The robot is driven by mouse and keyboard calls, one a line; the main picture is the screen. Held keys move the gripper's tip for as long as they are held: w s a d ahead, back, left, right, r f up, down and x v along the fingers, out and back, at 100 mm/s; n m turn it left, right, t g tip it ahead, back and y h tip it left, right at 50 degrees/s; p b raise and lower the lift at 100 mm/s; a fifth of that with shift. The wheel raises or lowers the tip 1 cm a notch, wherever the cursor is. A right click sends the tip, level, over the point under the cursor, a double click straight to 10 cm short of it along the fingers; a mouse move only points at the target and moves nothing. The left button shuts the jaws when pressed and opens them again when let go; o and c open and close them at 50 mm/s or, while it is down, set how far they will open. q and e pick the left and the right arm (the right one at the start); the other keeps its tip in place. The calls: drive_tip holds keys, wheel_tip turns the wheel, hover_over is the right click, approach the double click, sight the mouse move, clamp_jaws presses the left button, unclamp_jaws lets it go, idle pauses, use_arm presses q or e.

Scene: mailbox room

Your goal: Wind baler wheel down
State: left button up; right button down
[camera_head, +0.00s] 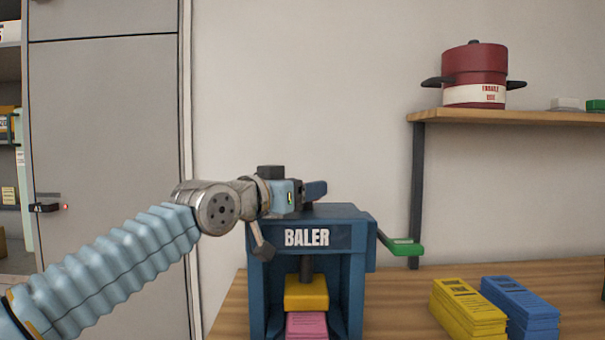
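The blue baler (358,238) stands on the wooden table, with its name on the front. A dark rod comes down inside it to a yellow press block (306,292). The block sits right above a pink stack (307,325), and I cannot tell whether they touch. My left gripper (304,194) is over the baler's top. A dark blue piece (317,189) shows at its tip, perhaps part of the wheel. The wheel is not clearly visible, and the wrist hides part of that area. I cannot tell whether the fingers are open or shut. My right gripper is out of view.
A green-ended lever (405,247) sticks out at the baler's right. Yellow (467,308) and blue (518,308) stacks lie on the table (400,310) to the right. A shelf (520,117) above holds a red pot (474,72). A grey cabinet (105,120) stands at left.

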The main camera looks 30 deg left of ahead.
use_arm(q)
drive_tip(key=shift+a+m+g+h, duration=0.1)
drive_tip(key=shift+m+g+h, duration=0.2)
drive_tip(key=shift+m+h, duration=0.95)
drive_tip(key=shift+h, duration=0.55)
drive_tip(key=o, duration=1.1)
drive_tip(key=shift+w, duration=0.1)
drive_tip(key=shift+c, duration=0.2)
drive_tip(key=shift+s+a+f, duration=0.1)
drive_tip(key=shift+s+a, duration=0.1)
drive_tip(key=shift+s, duration=0.15)
drive_tip(key=b+v, duration=0.2)
drive_tip(key=v, duration=1.1)
drive_tip(key=shift+b, duration=0.3)
drive_tip(key=shift+s+d, duration=0.1)
